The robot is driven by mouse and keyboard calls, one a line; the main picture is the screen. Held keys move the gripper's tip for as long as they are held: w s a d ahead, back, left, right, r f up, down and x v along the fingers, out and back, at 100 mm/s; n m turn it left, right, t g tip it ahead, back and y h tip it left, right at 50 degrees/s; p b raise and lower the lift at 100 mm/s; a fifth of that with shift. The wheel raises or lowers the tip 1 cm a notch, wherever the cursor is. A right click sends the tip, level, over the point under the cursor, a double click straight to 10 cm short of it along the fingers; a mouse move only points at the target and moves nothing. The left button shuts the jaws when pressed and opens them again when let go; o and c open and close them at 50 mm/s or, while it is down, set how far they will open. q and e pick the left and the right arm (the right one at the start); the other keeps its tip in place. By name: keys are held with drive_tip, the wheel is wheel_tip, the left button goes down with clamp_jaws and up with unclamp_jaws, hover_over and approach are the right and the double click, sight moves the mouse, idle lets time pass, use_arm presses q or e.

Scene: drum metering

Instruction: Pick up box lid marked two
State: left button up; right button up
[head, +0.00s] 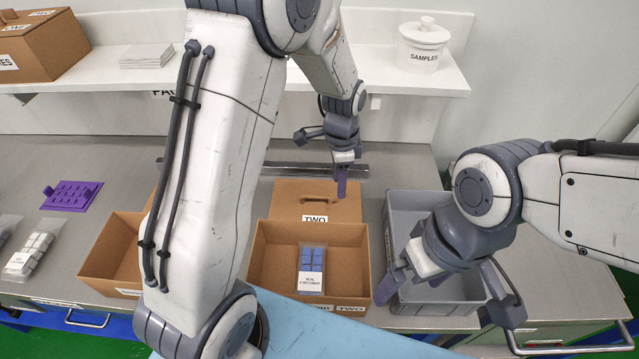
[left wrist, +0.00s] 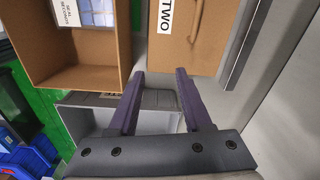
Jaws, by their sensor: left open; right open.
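The brown box lid marked TWO (head: 330,203) lies on the bench directly behind the open brown box marked two (head: 258,262). It has a raised handle and a white TWO label on its near side. In the left wrist view the lid (left wrist: 213,48) is beyond my fingertips. My left gripper (head: 341,188) is open and empty, just above the lid's right end, pointing down. Its two purple fingers (left wrist: 158,72) are apart in the left wrist view. My right gripper (head: 388,284) is open over the left side of the grey bin and seems empty; its fingers partly overlap.
The box holds a labelled bag of blue blocks (head: 311,268). A grey bin (head: 400,200) stands right of it. Another open brown box (head: 112,250) is at the left, partly behind my left arm. A purple rack (head: 72,195) lies further left. A shelf runs along the back.

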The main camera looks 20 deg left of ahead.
use_arm(q)
drive_tip(key=w+a+f+m+p, duration=0.2)
drive_tip(key=w+a+f, duration=0.2)
drive_tip(key=a, duration=0.3)
drive_tip(key=p, duration=0.1)
hover_over(316, 196)
wheel_tip(316, 196, down, 5)
drive_tip(key=shift+r, duration=0.2)
drive_tip(key=shift+f+p, duration=0.35)
drive_tip(key=shift+f, duration=0.25)
wheel_tip(316, 196, down, 4)
drive_tip(key=p, duration=0.3)
drive_tip(key=shift+f, duration=0.6)
use_arm(e)
wheel_tip(316, 196, up, 8)
use_arm(q)
clamp_jaws()
